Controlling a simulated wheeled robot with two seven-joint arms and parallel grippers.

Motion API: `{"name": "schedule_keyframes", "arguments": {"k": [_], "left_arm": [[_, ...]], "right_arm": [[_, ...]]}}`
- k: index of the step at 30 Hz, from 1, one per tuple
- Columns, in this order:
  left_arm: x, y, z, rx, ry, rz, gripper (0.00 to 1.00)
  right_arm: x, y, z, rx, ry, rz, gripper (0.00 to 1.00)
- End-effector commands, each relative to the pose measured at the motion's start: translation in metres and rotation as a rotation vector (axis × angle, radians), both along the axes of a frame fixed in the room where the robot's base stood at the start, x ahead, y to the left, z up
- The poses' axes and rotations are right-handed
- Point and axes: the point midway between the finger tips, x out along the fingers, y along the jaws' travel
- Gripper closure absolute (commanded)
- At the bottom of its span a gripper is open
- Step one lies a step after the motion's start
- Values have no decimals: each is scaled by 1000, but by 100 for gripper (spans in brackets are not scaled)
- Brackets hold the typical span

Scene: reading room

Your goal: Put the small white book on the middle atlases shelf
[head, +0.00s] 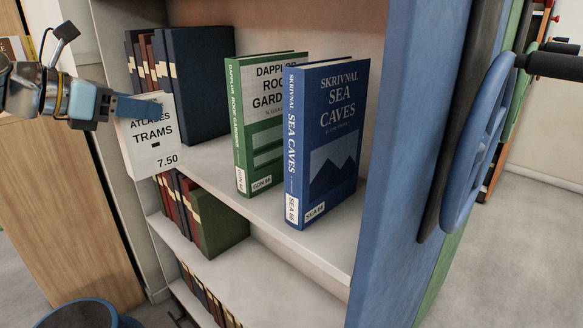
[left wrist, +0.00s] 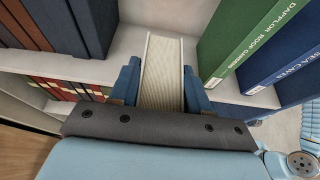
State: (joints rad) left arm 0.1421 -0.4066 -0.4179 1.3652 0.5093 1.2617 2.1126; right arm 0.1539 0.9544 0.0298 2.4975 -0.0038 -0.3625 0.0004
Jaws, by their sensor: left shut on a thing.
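The small white book (head: 150,150), printed with "TRAMS" and "7.50", is upright at the left front of the middle shelf (head: 270,208). My left gripper (head: 150,106) is shut on its upper part. In the left wrist view the book (left wrist: 162,65) stands between the two blue fingers (left wrist: 160,92), pointing into the gap between the dark books and the green book. Whether its lower edge touches the shelf cannot be told. My right gripper is not in view.
Dark blue books (head: 205,85) stand on the left of this shelf. A green book (head: 262,130) and a blue "Sea Caves" book (head: 330,140) stand on the right. Lower shelves hold red and green volumes (head: 215,225). A blue handwheel (head: 480,140) is on the blue end panel.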

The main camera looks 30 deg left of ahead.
Motion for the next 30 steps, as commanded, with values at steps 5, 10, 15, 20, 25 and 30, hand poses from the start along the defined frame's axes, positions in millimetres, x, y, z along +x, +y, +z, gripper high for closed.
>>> {"name": "schedule_keyframes", "arguments": {"k": [5, 10, 15, 20, 25, 30], "left_arm": [[-5, -2, 1, 0, 0, 7, 100], [-1, -6, 2, -1, -4, 2, 100], [37, -18, 2, -2, -4, -5, 100], [85, -33, 2, -3, -4, -5, 100], [133, -47, 3, -2, -5, -5, 100], [161, -54, 3, -1, -6, -1, 100]], "right_arm": [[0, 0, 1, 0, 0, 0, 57], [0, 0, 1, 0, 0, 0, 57], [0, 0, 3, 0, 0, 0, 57], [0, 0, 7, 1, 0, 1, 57], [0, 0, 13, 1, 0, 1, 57], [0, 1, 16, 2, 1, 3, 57]]}}
